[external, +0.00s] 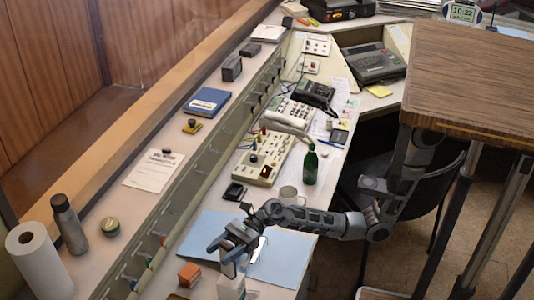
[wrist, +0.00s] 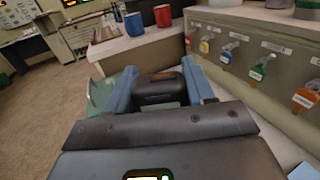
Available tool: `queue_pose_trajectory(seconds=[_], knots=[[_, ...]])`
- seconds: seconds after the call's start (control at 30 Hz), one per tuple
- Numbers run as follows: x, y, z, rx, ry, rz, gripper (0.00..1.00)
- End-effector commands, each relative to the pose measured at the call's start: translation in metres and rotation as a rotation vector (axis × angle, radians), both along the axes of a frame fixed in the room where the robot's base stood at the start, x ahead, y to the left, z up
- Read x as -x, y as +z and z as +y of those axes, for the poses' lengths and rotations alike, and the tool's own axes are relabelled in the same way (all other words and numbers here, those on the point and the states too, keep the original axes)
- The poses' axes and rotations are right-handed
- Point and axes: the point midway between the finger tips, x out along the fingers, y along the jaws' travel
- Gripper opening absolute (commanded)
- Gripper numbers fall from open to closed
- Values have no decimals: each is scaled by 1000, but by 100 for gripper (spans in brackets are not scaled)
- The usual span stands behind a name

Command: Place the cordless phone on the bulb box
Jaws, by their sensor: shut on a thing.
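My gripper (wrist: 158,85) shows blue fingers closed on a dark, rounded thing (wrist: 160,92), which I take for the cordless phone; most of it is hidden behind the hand. In the external view my gripper (external: 229,247) is low at the front, above the near end of the desk. A pale upright box (external: 231,288) stands just below it, cut by the lower picture edge; it may be the bulb box, but its label is not readable. A pale green thing (wrist: 100,94) shows beside the left finger in the wrist view.
An orange box (external: 189,274) stands left of my gripper, near a blue sheet (external: 205,232). Tagged hooks (wrist: 264,64) line the panel at right. A paper roll (external: 38,262) stands far left.

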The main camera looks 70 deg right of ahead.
Motion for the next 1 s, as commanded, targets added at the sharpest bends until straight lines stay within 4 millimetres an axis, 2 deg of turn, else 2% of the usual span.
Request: queue_pose_trajectory(seconds=[0.13,0.53,0.57,0.8,1.0], knots=[[0,-15,0,0,0,1,0],[0,-19,0,-1,0,-1,0],[0,-20,0,-1,0,-1,54],[0,-19,0,-1,0,-1,77],[0,-19,0,-1,0,0,79]])
